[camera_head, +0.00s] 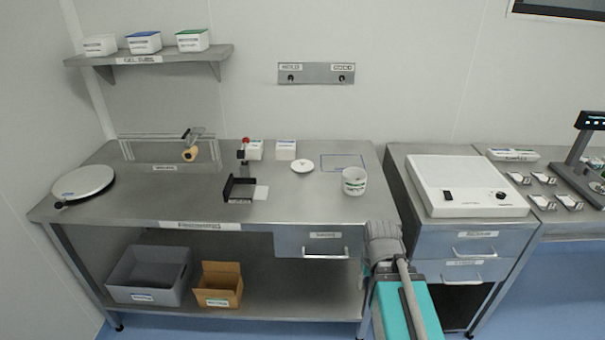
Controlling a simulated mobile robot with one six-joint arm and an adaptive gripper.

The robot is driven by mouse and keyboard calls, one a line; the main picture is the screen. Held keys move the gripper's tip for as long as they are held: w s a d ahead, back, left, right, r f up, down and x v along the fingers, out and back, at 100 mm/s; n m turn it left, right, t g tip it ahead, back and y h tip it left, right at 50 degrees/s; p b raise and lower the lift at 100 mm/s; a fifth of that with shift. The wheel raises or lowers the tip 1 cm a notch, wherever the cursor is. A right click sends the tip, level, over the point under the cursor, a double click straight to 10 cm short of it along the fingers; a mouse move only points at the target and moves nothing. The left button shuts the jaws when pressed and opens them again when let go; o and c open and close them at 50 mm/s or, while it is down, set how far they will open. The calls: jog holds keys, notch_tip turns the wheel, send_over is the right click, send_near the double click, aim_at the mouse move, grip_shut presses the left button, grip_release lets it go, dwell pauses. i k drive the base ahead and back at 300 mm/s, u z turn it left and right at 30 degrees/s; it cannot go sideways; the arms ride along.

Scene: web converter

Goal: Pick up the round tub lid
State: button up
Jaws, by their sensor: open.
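The round tub lid (302,166) looks like a small white disc with a small raised spot in its middle. It lies flat on the steel bench top (290,205), right of centre. A white round tub (354,181) with a printed label stands to the right of the lid, apart from it. Part of my own arm shows at the bottom, in front of the bench's right end, well short of the lid. I cannot make out my gripper's fingers. Nothing covers the lid.
Behind the lid stand small white boxes (286,150). A large white disc (83,182) lies far left. A white device (465,186) sits on the right cabinet. Bench around the lid is mostly clear.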

aim_at(301, 165)
jog(key=k, duration=0.1)
jog(key=z, duration=0.35)
jog(key=i, duration=1.35)
jog(key=u, duration=0.4)
